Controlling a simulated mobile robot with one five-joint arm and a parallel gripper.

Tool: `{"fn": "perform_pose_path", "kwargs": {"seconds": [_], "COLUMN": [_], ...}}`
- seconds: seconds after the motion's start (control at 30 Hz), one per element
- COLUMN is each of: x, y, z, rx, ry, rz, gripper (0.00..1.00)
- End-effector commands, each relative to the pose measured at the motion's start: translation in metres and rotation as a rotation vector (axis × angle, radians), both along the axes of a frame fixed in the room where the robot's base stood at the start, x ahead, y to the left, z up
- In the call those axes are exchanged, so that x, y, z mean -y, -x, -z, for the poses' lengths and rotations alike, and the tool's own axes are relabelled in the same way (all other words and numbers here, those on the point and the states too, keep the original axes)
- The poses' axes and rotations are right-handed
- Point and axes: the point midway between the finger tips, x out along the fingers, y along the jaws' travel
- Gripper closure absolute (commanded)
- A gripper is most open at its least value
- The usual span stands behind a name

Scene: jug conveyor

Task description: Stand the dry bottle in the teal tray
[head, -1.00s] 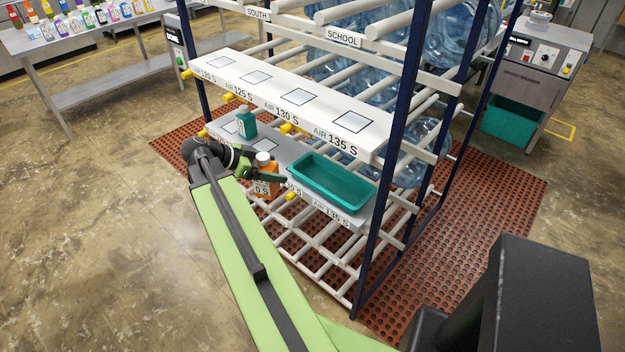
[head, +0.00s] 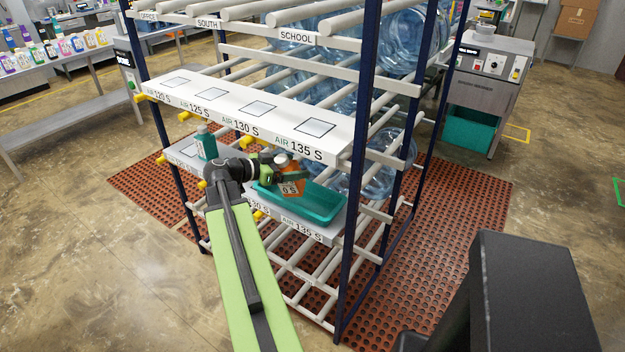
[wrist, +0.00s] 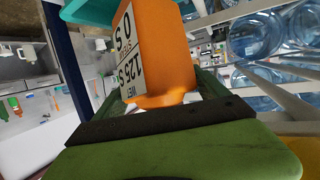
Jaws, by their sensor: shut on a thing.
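My gripper (head: 272,165) is shut on an orange bottle (head: 292,188) with a white label. In the wrist view the bottle (wrist: 165,50) sits between the green fingers, and its label reads "WET 125 S" and "0 S". In the head view the bottle is over the left part of the teal tray (head: 328,215) and looks tilted. I cannot tell whether it touches the tray. The tray lies on the rack's lower white shelf. A teal bottle (head: 206,146) stands on the same shelf, left of my gripper.
A dark blue post (head: 357,190) stands right of the tray. Large water jugs (head: 378,165) lie behind on the rack. Yellow knobs line the shelf edges.

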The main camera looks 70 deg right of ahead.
Motion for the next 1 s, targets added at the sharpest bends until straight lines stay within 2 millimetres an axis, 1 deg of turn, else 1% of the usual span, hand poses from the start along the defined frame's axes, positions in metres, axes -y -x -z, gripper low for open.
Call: {"fn": "perform_pose_path", "kwargs": {"seconds": [0.03, 0.1, 0.13, 0.17, 0.2, 0.4, 0.5, 0.57, 0.73, 0.9, 1.0], "x": [0.010, 0.021, 0.024, 0.024, 0.025, 0.032, 0.035, 0.037, 0.037, 0.043, 0.049], "y": [0.007, 0.016, 0.019, 0.018, 0.019, 0.024, 0.026, 0.028, 0.028, 0.032, 0.036], "z": [0.000, 0.000, 0.005, 0.017, 0.025, 0.056, 0.064, 0.054, 0.056, 0.046, 0.045], "rx": [0.000, -0.001, 0.000, -0.001, -0.001, 0.000, 0.001, 0.010, 0.021, 0.063, 0.107], "ry": [0.000, -0.001, 0.000, -0.001, 0.000, -0.001, -0.001, -0.014, -0.028, -0.082, -0.141], "rz": [0.004, 0.003, 0.002, 0.000, -0.001, 0.000, 0.000, 0.000, -0.001, 0.000, 0.001], "gripper": [0.63, 0.63, 0.63, 0.63, 0.63, 0.63, 0.63, 0.63, 0.63, 0.63, 0.63]}}
